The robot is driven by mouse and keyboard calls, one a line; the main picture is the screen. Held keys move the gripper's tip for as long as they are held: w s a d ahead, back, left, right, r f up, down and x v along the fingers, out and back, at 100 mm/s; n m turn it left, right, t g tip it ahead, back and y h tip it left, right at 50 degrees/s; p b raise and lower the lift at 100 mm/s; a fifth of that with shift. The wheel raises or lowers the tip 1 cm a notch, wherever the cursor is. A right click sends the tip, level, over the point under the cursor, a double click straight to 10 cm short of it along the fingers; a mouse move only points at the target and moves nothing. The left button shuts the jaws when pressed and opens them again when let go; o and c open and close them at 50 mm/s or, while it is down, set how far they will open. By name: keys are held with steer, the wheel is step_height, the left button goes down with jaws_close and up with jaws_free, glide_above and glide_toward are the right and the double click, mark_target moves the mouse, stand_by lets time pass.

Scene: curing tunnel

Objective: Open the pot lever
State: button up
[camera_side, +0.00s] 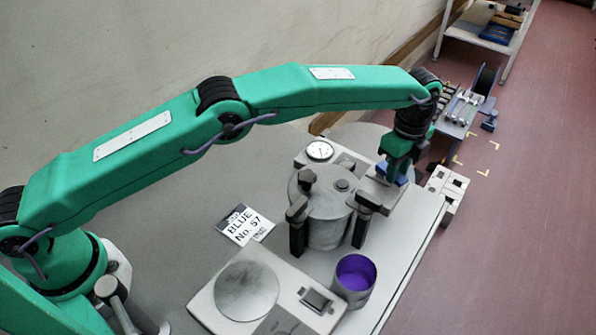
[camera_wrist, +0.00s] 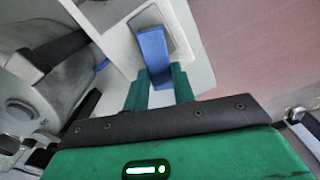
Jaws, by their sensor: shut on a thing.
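The pot (camera_side: 325,212) is a grey round vessel with a flat lid and dark clamp arms, standing near the table's right side. The blue lever (camera_side: 405,174) sits on a pale block at the right of the pot. In the wrist view the blue lever (camera_wrist: 152,50) stands out clearly against a grey plate. My gripper (camera_side: 390,178) reaches down over it from above. In the wrist view my green fingers (camera_wrist: 160,82) are shut on the near end of the lever. In the side view the fingers partly hide the lever.
A round gauge (camera_side: 320,150) sits behind the pot. A purple-lined cup (camera_side: 342,291) and a scale with a round plate (camera_side: 247,290) stand in front. A label card (camera_side: 245,225) lies left of the pot. The table's right edge is close to the lever.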

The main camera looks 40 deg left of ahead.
mark_target(399, 172)
steer(key=shift+w+n, duration=0.3)
steer(key=shift+n, duration=0.6)
steer(key=shift+w+n, duration=0.3)
steer(key=shift+n, duration=0.6)
steer(key=o, duration=1)
steer(key=shift+d+r, duration=0.1)
steer(key=shift+r, duration=2)
steer(key=shift+s+d+r, duration=0.9)
steer(key=shift+s+r, duration=0.25)
steer(key=shift+s, duration=0.6)
steer(key=shift+s+d+r, duration=0.85)
steer(key=shift+s+r, duration=0.25)
steer(key=shift+s, duration=0.6)
steer(key=shift+s+d+r, duration=0.9)
steer(key=shift+s+r, duration=0.25)
steer(key=shift+s, duration=0.6)
steer(key=shift+r, duration=0.1)
